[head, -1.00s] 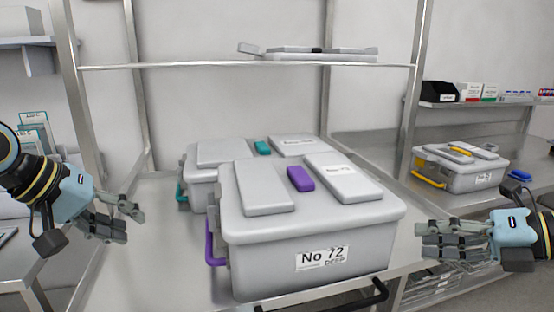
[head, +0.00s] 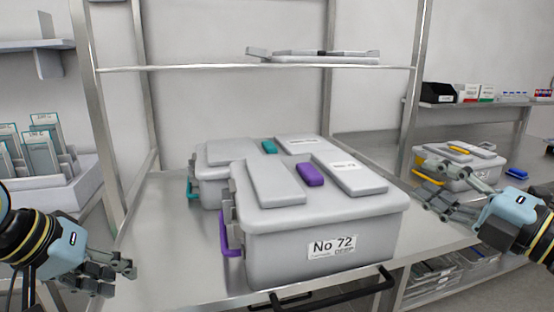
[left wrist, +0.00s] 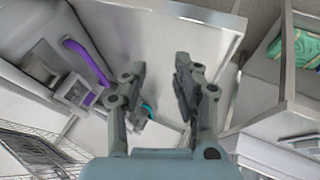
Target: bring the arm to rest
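My left gripper (head: 122,268) is at the lower left of the head view, left of the shelf's front and apart from the boxes. In the left wrist view its two fingers (left wrist: 158,88) stand apart with nothing between them. My right gripper (head: 428,182) is at the right, in front of the yellow-handled box in the picture. Its fingers look spread and empty. Neither gripper holds anything.
A grey box labelled No 72 (head: 318,220) with purple handle stands on the steel shelf (head: 180,255), a teal-handled box (head: 215,193) behind it. A yellow-handled box (head: 470,180) stands on the right bench. A rack with cards (head: 45,170) is at left.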

